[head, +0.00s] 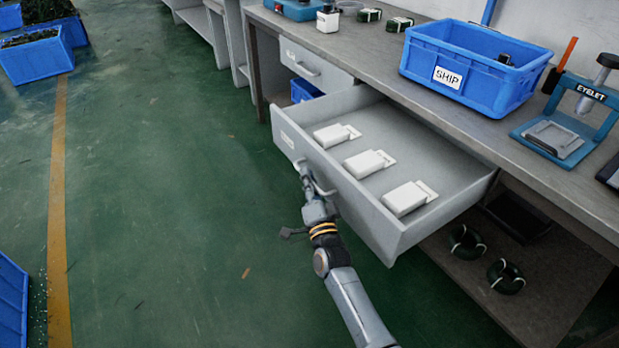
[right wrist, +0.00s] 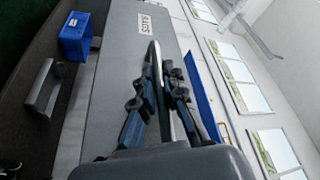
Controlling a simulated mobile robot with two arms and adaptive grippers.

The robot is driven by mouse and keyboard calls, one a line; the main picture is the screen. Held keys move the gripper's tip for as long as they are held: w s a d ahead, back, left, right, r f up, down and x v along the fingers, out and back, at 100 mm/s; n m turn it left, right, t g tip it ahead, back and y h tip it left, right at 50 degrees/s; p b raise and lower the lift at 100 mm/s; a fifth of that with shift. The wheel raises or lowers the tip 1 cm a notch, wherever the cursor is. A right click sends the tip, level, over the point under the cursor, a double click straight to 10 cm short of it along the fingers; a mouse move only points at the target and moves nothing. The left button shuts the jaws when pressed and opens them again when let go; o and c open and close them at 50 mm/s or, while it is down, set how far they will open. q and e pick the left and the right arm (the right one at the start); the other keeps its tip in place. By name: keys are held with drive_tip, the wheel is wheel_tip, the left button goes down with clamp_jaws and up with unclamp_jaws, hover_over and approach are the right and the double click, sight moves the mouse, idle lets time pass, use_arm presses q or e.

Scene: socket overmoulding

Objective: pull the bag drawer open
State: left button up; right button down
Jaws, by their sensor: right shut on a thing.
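The bag drawer (head: 345,193) is a grey drawer under the bench, and it stands well out from the bench with its inside showing. Several white bag packs (head: 369,163) lie in it. Its front carries a small label, which in the right wrist view (right wrist: 145,24) appears upside down. My right gripper (head: 306,178) is at the drawer's front, shut on the drawer handle (head: 323,189). The right wrist view shows the fingers (right wrist: 163,72) on both sides of the handle bar. My left gripper is not in view.
A closed drawer (head: 315,68) and a small blue bin (head: 305,91) are beyond the open drawer. A blue SHIP crate (head: 470,62) and an eyelet press (head: 565,125) stand on the bench. Dark coils (head: 467,243) lie on the lower shelf. The green floor (head: 170,180) to the left is mostly clear.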

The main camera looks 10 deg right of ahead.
drive_tip(key=c, duration=1.4)
unclamp_jaws()
drive_tip(key=v, duration=1.2)
